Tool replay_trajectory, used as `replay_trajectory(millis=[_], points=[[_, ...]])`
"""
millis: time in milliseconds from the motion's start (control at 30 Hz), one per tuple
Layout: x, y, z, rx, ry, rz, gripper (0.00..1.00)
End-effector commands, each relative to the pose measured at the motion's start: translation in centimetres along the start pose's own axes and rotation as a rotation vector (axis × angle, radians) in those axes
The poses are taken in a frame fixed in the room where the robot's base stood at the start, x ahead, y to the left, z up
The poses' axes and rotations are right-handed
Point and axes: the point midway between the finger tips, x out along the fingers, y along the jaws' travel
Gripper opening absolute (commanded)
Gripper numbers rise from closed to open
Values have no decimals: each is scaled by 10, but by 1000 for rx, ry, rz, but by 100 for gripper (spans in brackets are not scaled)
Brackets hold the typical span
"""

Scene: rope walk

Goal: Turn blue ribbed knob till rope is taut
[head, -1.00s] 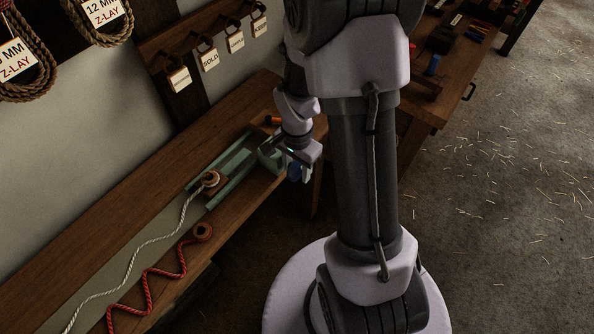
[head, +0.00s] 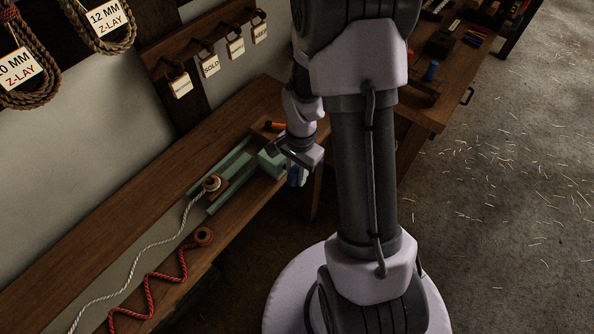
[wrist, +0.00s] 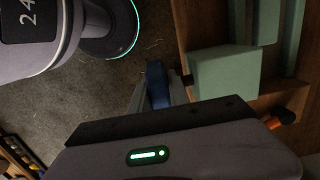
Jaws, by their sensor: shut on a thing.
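The blue ribbed knob (wrist: 157,84) is at the end of a pale green block in the wrist view. My gripper (wrist: 158,98) is shut on the knob, with a finger on each side of it. In the head view my gripper (head: 297,176) covers most of the knob at the bench's front edge. The pale green slide frame (head: 236,171) lies on the bench. A white rope (head: 140,258) runs from a wooden spool (head: 212,184) on it toward the lower left and lies in loose waves.
A red rope (head: 150,290) lies in a zigzag in front, by a second wooden spool (head: 204,235). An orange-handled tool (head: 275,126) lies behind the green frame. A second bench (head: 420,110) with tools stands at right.

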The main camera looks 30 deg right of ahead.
Motion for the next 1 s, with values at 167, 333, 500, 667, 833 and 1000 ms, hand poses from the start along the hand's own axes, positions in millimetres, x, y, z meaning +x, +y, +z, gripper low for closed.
replay_trajectory(millis=[167,333,500,667,833,1000], points=[[-4,0,-1,6,-134,0,0],[-3,0,-1,7,-294,-1,0],[-2,0,-1,4,-455,-1,0],[0,0,-2,3,-606,-2,0],[2,0,-2,3,-768,-1,0],[4,0,-2,2,-927,-2,0]])
